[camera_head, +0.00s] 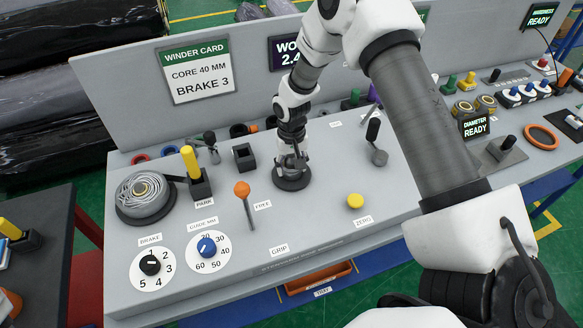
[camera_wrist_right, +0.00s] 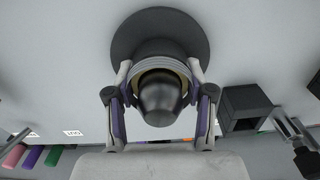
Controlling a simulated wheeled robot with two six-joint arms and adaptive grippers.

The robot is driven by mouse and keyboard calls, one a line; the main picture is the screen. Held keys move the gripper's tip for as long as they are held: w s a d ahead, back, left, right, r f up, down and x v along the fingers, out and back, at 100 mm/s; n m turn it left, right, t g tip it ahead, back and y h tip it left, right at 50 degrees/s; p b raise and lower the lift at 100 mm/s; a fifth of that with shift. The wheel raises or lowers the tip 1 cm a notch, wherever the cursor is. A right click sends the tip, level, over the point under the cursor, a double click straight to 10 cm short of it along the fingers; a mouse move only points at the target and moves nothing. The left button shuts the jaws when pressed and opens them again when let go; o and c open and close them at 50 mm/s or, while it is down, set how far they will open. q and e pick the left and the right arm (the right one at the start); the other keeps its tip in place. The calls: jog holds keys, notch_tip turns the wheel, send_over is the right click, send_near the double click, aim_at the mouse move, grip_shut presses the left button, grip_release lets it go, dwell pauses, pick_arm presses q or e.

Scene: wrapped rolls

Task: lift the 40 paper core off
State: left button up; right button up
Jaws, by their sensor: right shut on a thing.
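The paper core (camera_wrist_right: 158,62) shows in the right wrist view as a pale band with a tan inner edge. It sits around a dark, rounded spindle (camera_wrist_right: 158,102) that rises from a round black base (camera_wrist_right: 158,28). My right gripper (camera_wrist_right: 158,76) has one finger on each side of the core and is shut on it. In the head view my right gripper (camera_head: 291,160) points down over the black base (camera_head: 291,184) in the middle of the grey bench, and its fingers mostly hide the core. My left gripper is not in view.
The winder card (camera_head: 198,72) reads CORE 40 MM, BRAKE 3. A grey wound reel (camera_head: 143,194) stands at left. A yellow-handled lever (camera_head: 191,163), a square black holder (camera_head: 244,156) and an orange-knobbed lever (camera_head: 243,190) are near the spindle. Bench by the yellow button (camera_head: 355,201) is clear.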

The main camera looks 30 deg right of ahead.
jog(key=shift+w+r, duration=0.1)
jog(key=shift+r, duration=0.35)
notch_tip(320, 180, up, 8)
jog(key=b, duration=0.2)
jog(key=shift+r+b, duration=0.25)
jog(key=shift+b, duration=0.15)
jog(key=shift+r, duration=0.3)
jog(key=shift+r+p, duration=0.35)
jog(key=shift+p, duration=0.25)
jog(key=shift+f, duration=0.1)
